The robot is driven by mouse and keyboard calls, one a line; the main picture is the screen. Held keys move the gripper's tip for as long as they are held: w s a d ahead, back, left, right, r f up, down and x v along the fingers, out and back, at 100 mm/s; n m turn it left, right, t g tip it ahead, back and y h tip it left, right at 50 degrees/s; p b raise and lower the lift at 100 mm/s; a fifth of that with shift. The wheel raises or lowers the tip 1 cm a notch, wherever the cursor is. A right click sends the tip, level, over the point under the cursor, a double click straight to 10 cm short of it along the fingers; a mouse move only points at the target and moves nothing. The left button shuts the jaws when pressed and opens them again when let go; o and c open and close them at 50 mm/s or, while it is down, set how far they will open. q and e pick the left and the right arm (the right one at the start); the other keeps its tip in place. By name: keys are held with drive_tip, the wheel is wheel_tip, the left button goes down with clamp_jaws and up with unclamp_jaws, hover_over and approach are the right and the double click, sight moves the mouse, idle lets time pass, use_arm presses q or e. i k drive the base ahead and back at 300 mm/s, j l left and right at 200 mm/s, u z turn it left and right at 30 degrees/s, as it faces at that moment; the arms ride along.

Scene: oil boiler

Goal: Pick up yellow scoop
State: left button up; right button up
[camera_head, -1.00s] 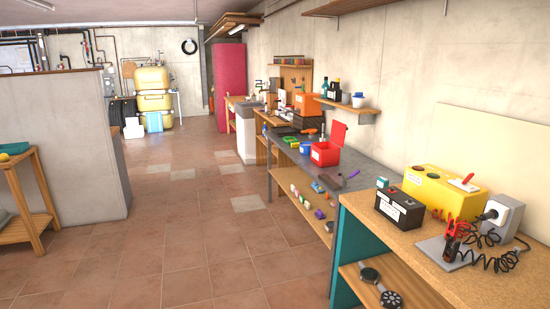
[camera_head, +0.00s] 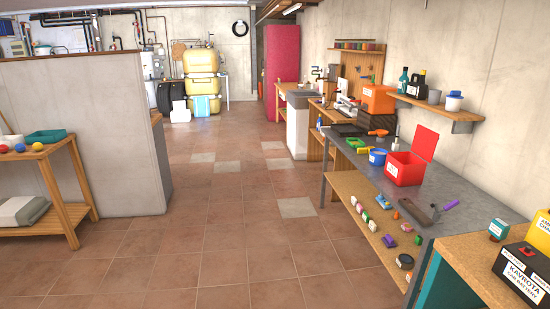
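Neither of my grippers shows in this view.
A teal tray (camera_head: 46,136) sits on the left table, near a concrete partition (camera_head: 85,120). A grey workbench (camera_head: 445,183) along the right wall carries a red open box (camera_head: 404,168) and a blue tub (camera_head: 377,157). The tiled floor (camera_head: 225,220) between is clear.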

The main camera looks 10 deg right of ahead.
sight(366, 150)
drive_tip(key=i, duration=1.9)
drive_tip(key=i+z, duration=0.15)
drive_tip(key=i, duration=0.35)
drive_tip(key=i+j+z, duration=0.1)
drive_tip(key=i, duration=0.35)
drive_tip(key=i+j+z, duration=0.15)
drive_tip(key=i, duration=0.3)
drive_tip(key=i+j+z, duration=0.1)
drive_tip(key=i, duration=0.4)
drive_tip(key=j, duration=0.1)
